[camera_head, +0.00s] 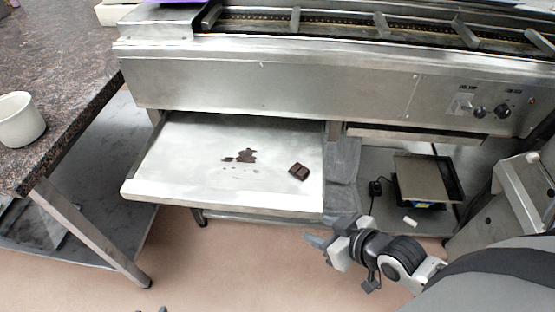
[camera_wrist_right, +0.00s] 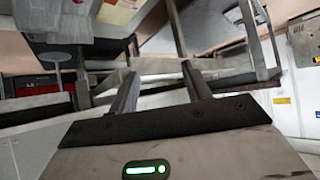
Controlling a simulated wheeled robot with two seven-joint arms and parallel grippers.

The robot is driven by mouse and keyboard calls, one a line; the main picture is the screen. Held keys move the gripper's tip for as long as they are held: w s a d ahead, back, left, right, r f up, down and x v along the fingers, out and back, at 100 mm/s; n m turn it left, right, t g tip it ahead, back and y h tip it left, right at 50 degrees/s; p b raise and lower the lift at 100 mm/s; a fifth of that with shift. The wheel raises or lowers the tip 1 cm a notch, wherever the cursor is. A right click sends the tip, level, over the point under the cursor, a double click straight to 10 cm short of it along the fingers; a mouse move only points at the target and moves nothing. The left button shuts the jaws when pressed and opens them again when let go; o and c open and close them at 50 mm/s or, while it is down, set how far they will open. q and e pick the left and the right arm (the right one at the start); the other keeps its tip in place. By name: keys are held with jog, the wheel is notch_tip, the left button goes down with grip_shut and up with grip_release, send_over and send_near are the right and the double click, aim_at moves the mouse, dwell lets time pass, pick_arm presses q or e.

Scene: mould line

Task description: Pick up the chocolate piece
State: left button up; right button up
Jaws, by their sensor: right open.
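The chocolate piece (camera_head: 299,172) is a small dark brown block. It lies on the right part of the pale metal tray (camera_head: 185,180) under the machine, near the tray's front right. My right gripper (camera_head: 318,241) is in front of the tray and below its front right corner in the picture, apart from the chocolate. In the right wrist view its two fingers (camera_wrist_right: 163,85) are spread with nothing between them. I cannot make out the chocolate in that view. My left gripper does not show clearly; only tiny dark bits sit at the head view's bottom edge.
A dark chocolate smear (camera_head: 245,156) marks the tray left of the piece. The steel machine (camera_head: 270,85) overhangs the tray's back. A speckled counter (camera_head: 75,60) with a white bowl (camera_head: 18,119) stands left. A scale (camera_head: 422,180) sits on the lower shelf at right.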

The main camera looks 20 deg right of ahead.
jog(key=t+p, duration=0.1)
jog(key=t, duration=0.1)
send_near(301, 170)
jog(key=b+x, duration=0.2)
jog(key=b, duration=0.2)
jog(key=shift+w+f, duration=0.1)
jog(key=shift+w, duration=0.35)
jog(key=shift+w+f+b, duration=0.15)
jog(key=shift+w+b, duration=0.05)
jog(key=shift+b, duration=0.1)
jog(key=b+x, duration=0.4)
jog(key=shift+a+f, duration=0.15)
jog(key=shift+f, duration=0.1)
jog(key=shift+w, duration=0.2)
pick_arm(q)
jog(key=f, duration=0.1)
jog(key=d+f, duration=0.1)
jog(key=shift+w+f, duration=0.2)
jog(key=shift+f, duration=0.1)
pick_arm(e)
jog(key=c, duration=0.7)
jog(key=shift+c, duration=0.2)
